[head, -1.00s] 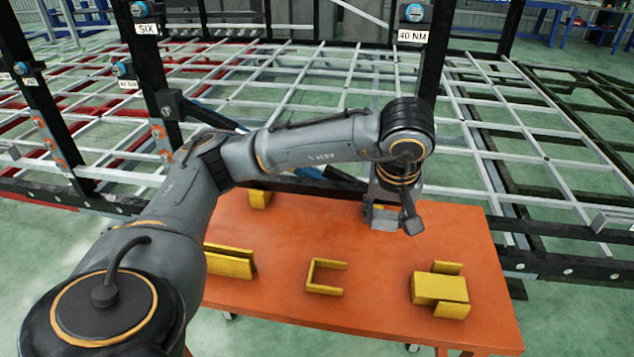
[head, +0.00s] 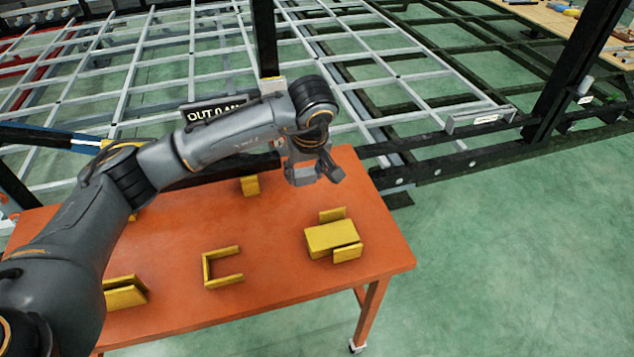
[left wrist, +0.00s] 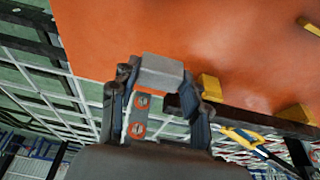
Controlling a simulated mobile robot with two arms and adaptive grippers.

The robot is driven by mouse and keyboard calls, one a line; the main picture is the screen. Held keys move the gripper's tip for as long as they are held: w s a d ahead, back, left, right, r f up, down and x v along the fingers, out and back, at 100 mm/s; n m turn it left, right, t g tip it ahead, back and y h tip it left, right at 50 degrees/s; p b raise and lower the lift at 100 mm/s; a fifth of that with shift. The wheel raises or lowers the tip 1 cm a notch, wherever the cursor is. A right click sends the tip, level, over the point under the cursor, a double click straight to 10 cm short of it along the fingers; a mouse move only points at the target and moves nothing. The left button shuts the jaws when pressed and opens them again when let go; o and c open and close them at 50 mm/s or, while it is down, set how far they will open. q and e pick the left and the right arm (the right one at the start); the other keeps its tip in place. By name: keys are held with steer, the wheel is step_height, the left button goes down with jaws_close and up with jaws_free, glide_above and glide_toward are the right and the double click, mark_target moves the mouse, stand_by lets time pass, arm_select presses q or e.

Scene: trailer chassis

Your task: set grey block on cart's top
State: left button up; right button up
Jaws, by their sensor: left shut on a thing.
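My left gripper (head: 312,175) hangs over the far edge area of the orange cart's top (head: 180,235), pointing down. In the left wrist view, the gripper (left wrist: 160,82) is shut on a small grey block (left wrist: 162,72) held between its fingertips. The orange cart's top (left wrist: 130,35) lies behind the block there. In the head view, a grey shape at the gripper's tip looks like the same block (head: 301,175). I cannot tell whether it touches the surface. My right gripper is not in view.
On the cart's top stand a small yellow block (head: 250,186), a yellow U-shaped piece (head: 207,270), a yellow box in a holder (head: 330,236) and a yellow piece at the left (head: 122,297). The trailer chassis's black beam (head: 455,165) runs close behind the cart.

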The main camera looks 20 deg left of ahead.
mark_target(317, 195)
arm_select(q)
steer(key=f, duration=0.1)
steer(key=w+d+f, duration=0.1)
steer(key=w+f, duration=0.1)
steer(key=shift+d+f, duration=0.1)
steer(key=shift+d, duration=0.25)
steer(key=shift+w+d+f, duration=0.2)
steer(key=shift+d+f, duration=0.1)
steer(key=shift+f, duration=0.1)
step_height(317, 195, down, 2)
steer(key=shift+f+p, duration=0.2)
steer(key=shift+p, duration=0.5)
steer(key=shift+f, duration=0.25)
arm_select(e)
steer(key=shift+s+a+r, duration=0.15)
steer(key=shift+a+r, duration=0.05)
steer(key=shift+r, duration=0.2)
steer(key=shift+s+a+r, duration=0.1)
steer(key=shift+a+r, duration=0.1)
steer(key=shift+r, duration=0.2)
arm_select(q)
steer(key=shift+f, duration=0.1)
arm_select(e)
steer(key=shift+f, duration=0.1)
arm_select(q)
steer(key=o, duration=1.2)
steer(key=shift+a, duration=0.1)
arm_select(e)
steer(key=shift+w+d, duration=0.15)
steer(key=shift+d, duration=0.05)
